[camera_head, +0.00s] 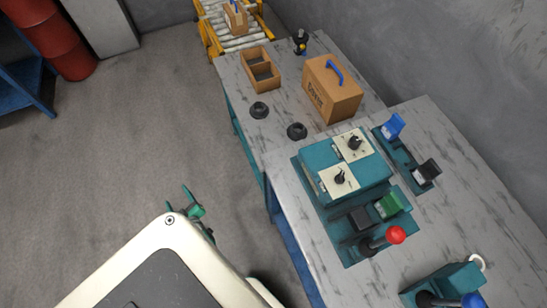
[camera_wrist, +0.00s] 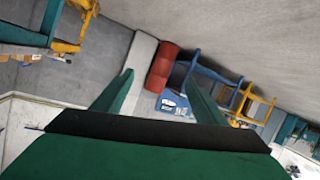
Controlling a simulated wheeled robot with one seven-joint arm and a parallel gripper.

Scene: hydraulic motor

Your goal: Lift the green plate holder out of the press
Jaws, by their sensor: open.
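The green plate holder (camera_head: 391,203) sits on the teal base of the press (camera_head: 349,256) on the right-hand table, beside a dark block. The press's lever with a red knob (camera_head: 396,235) is just in front of the holder. My gripper (camera_head: 190,202), with green fingers, is over the floor left of the tables, well away from the holder. In the wrist view my gripper (camera_wrist: 160,95) has its fingers spread apart with nothing between them. The holder is not visible in the wrist view.
A teal box with two dials (camera_head: 345,165) stands behind the holder. A blue holder (camera_head: 393,126) and a grey-black holder (camera_head: 427,171) are to its right. A blue-knobbed device (camera_head: 450,286) is at the front. A cardboard box (camera_head: 332,91) stands at the back.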

